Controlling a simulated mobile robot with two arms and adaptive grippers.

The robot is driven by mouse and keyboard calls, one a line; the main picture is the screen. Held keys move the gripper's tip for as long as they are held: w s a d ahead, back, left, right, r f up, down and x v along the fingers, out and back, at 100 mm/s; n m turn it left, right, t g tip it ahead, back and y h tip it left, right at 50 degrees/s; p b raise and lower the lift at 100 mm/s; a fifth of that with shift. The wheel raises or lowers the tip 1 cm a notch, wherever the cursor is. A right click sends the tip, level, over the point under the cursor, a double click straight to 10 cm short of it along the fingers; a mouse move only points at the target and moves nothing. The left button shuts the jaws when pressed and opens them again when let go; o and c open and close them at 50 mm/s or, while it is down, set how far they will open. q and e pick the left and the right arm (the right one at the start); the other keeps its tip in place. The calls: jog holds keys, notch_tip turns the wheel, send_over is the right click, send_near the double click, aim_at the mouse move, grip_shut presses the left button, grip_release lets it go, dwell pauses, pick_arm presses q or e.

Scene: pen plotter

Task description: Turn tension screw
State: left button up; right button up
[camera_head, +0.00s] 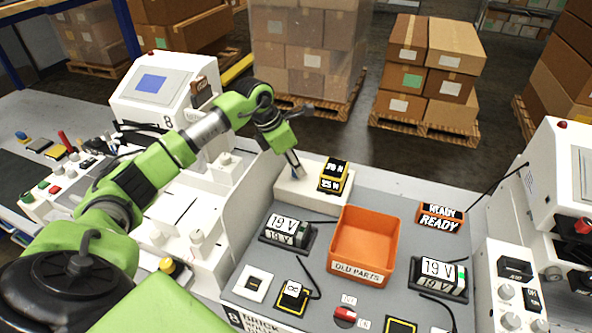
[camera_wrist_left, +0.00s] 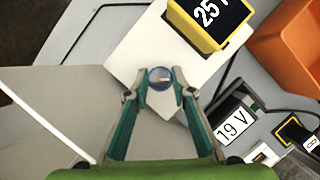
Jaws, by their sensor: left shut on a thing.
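The tension screw shows in the left wrist view as a small round blue-rimmed knob (camera_wrist_left: 160,78) on a white block. My left gripper (camera_wrist_left: 160,88) has its two fingers around it, shut on the knob, one fingertip at each side. In the head view my left gripper (camera_head: 296,171) reaches down onto the white block (camera_head: 318,203) at the back of the grey panel; the knob is mostly hidden there. A yellow-and-black display (camera_head: 334,176) beside it reads about 70 N above 25 N; it also shows in the left wrist view (camera_wrist_left: 210,18). My right gripper is out of view.
An orange OLD PARTS bin (camera_head: 361,246) stands right of the white block. Two 19 V displays (camera_head: 287,234) (camera_head: 441,279) and a READY sign (camera_head: 439,218) stand on the panel. A white machine (camera_head: 160,85) is at the left.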

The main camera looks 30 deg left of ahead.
pick_arm(q)
jog(key=m+b, duration=0.1)
jog(key=m+h+b, duration=0.1)
jog(key=shift+w+a+m+g, duration=0.15)
jog(key=shift+m+g, duration=0.15)
jog(key=shift+m, duration=0.1)
jog(key=m+b, duration=0.1)
jog(key=m, duration=0.1)
jog(key=shift+m+g+h, duration=0.3)
jog(key=shift+g+h, duration=0.1)
jog(key=m+b, duration=0.1)
jog(key=m, duration=0.1)
jog(key=m+g, duration=0.1)
jog(key=m, duration=0.1)
jog(key=shift+w+r+g+h+b, duration=0.1)
jog(key=shift+w+g+h+b, duration=0.1)
jog(key=shift+g+h+b, duration=0.15)
jog(key=shift+m+g+b, duration=0.4)
jog(key=shift+m+g, duration=0.15)
jog(key=shift+m, duration=1.15)
jog(key=o, duration=1.1)
jog(key=shift+o, duration=0.2)
